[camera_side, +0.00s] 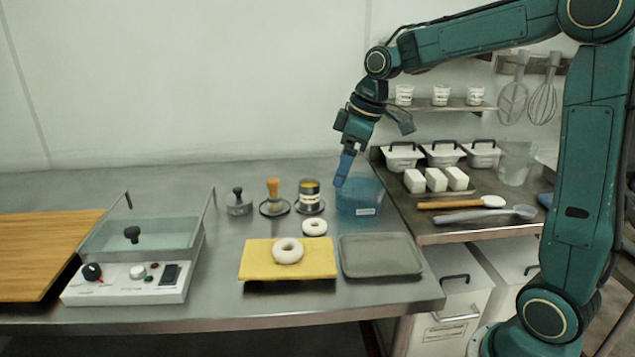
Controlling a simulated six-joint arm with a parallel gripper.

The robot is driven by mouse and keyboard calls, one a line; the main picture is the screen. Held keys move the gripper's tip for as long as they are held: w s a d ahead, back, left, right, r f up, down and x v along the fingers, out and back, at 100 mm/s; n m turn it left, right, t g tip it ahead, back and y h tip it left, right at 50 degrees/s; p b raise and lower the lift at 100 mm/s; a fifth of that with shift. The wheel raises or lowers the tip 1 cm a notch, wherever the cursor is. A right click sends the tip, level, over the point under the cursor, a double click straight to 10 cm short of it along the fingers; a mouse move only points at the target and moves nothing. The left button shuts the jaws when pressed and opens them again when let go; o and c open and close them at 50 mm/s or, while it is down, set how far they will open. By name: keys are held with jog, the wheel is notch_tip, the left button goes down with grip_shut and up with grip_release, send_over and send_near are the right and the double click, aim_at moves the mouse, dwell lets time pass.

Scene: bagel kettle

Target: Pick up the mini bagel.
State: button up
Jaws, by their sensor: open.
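A pale, ring-shaped mini bagel (288,251) lies flat on a yellow board (257,270) near the front of the steel table. A smaller white ring (314,227) lies just behind the board; I cannot tell whether it is a bagel too. My gripper (340,182) is up and behind both rings, pointing down with its blue fingers at the near-left rim of a translucent blue tub (363,196). It is open, apart from the bagel, and nothing shows between the fingers. The gap between the fingers is hard to see from this side.
A grey tray (381,256) sits right of the board. A kettle unit (140,245) with knobs stands left, beside a wooden board (40,245). A brush (273,195) and a tin (310,195) stand behind. Steel is bare between kettle and yellow board.

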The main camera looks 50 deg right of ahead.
jog(key=w+d+f+n+y, duration=0.1)
jog(key=w+d+f+n, duration=0.1)
jog(key=w+d+f, duration=0.4)
jog(key=shift+w+f+g, duration=0.35)
jog(key=shift+w+g, duration=0.05)
jog(key=shift+w, duration=0.25)
send_over(316, 219)
jog(key=s, duration=0.2)
jog(key=shift+f, duration=4.15)
jog(key=shift+f, duration=0.1)
jog(key=shift+x, duration=2.5)
jog(key=shift+s+a, duration=0.1)
jog(key=shift+c, duration=0.5)
jog(key=c, duration=1)
